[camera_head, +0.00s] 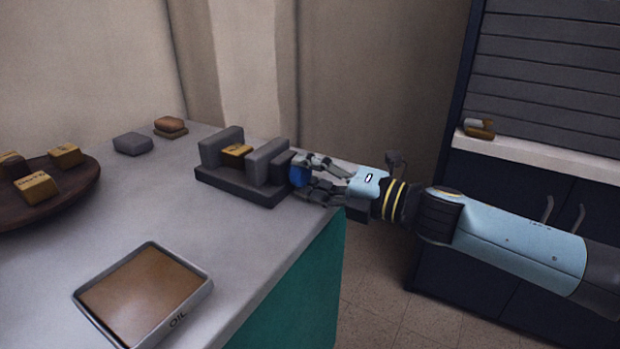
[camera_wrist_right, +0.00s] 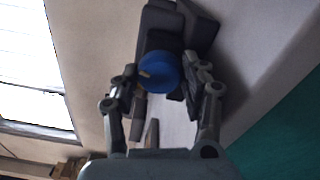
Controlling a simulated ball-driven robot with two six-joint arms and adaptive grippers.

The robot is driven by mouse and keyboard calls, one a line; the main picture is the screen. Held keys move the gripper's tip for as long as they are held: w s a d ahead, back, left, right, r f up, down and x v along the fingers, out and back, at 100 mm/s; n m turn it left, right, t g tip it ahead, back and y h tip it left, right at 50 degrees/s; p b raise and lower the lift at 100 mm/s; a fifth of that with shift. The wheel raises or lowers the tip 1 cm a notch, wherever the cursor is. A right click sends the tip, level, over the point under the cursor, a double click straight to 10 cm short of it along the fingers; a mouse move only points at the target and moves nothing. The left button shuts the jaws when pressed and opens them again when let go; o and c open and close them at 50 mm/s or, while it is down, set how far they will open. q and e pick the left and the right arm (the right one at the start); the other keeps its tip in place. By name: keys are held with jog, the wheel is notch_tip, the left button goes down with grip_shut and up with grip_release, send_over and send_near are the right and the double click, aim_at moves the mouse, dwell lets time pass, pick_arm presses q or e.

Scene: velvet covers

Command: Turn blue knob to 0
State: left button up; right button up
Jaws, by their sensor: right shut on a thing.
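The blue knob (camera_head: 299,175) is on the right end of a dark grey vise-like device (camera_head: 222,180) on the table. The device has upright grey blocks with a small tan block (camera_head: 237,151) between two of them. My right gripper (camera_head: 304,178) reaches in from the right with its fingers around the knob. In the right wrist view the round blue knob (camera_wrist_right: 160,72) sits between the two fingers (camera_wrist_right: 162,85), with a small yellowish mark on its face. The gripper is shut on the knob. The number the mark points to cannot be read. My left gripper is not in view.
A metal tray marked OIL (camera_head: 191,306) is at the table's front. A round brown board (camera_head: 75,200) with several tan blocks is at the left. A grey block (camera_head: 132,144) and a brown stack (camera_head: 170,127) lie behind. The table's right edge is close to the device.

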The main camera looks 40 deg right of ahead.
jog(key=shift+f+n, duration=0.1)
jog(key=shift+n, duration=0.3)
jog(key=o, duration=1.2)
jog(key=shift+c, duration=0.2)
